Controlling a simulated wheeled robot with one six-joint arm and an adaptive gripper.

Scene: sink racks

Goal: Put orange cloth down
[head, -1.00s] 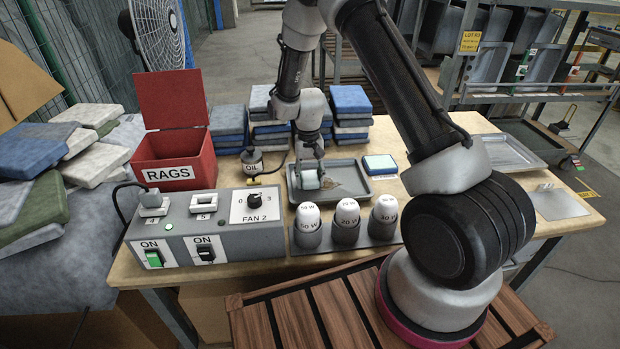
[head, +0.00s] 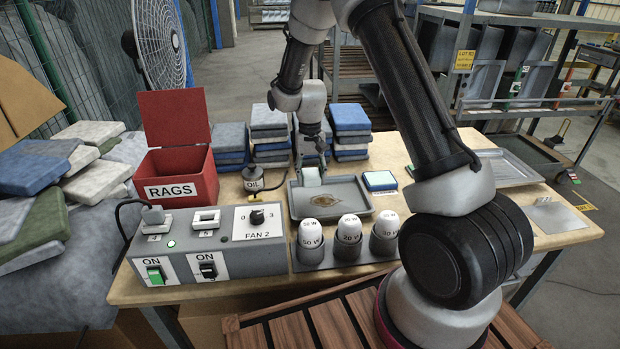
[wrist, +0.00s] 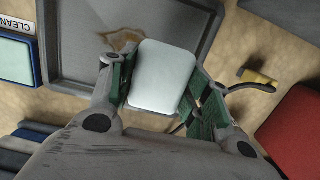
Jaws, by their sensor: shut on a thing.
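My gripper (head: 312,168) is shut on a pale, whitish block (head: 312,179), a sponge or folded cloth. The wrist view shows the pale block (wrist: 164,76) between the green-lined fingers (wrist: 160,90). It is over the back-left part of the grey metal tray (head: 354,190); whether it touches the tray is unclear. A brown stain (head: 326,194) shows on the tray floor in front of it. I see no cloth that is clearly orange.
A red RAGS box (head: 180,175) with its lid up, an oil can (head: 260,182) and a switch box (head: 235,249) stand left of the tray. Several labelled bulbs (head: 348,228) stand in front. A blue-edged pad (head: 380,181) lies right. Folded cloth stacks (head: 268,135) stand behind.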

